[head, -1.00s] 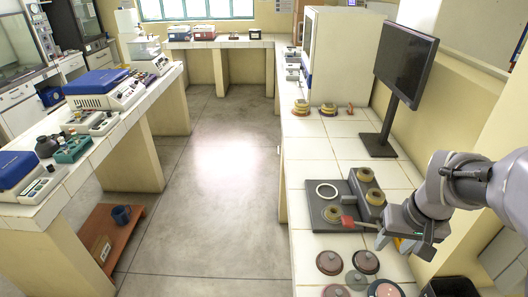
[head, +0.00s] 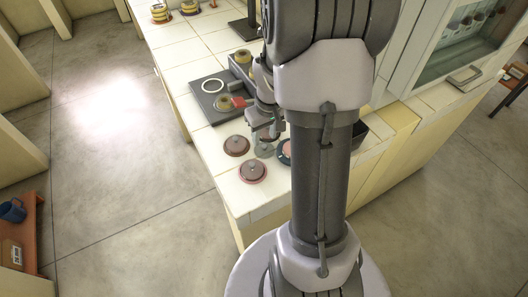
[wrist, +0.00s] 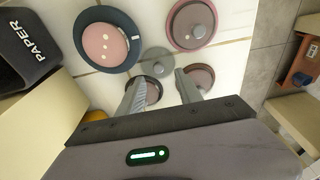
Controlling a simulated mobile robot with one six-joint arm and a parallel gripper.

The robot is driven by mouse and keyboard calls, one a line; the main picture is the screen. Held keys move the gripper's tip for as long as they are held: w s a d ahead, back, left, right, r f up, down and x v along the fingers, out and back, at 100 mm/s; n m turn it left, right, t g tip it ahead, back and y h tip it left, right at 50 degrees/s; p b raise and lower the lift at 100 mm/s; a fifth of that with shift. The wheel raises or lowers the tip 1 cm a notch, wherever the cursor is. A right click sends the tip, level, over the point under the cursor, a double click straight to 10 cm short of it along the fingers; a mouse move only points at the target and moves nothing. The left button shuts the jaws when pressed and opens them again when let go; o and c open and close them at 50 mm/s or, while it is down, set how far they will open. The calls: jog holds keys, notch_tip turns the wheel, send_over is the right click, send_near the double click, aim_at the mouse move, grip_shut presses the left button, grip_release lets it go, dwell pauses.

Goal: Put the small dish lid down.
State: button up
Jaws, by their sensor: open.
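The small dish lid (wrist: 158,60) is a grey-green disc with a round knob. In the wrist view it lies on the white tiled counter, just beyond and between my fingertips. My gripper (wrist: 161,84) is open above the counter, with nothing between its fingers. In the head view my gripper (head: 265,128) points down over the same lid (head: 265,150), which is partly hidden. I cannot tell whether the fingers touch the knob.
Larger red-brown lids (head: 236,145) (wrist: 192,24) lie close by. A dark blue-rimmed dish with a pink disc (wrist: 106,44) sits left in the wrist view, near a black PAPER bin (wrist: 22,55). A dark plate with a white ring (head: 213,86) lies behind.

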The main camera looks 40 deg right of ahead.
aim_at(264, 146)
notch_tip(264, 146, down, 5)
jog(key=shift+w+d+r+b, duration=0.1)
jog(key=shift+d+b, duration=0.05)
jog(key=shift+b, duration=1.05)
jog(key=shift+r, duration=0.2)
grip_shut()
jog(key=shift+r, duration=0.1)
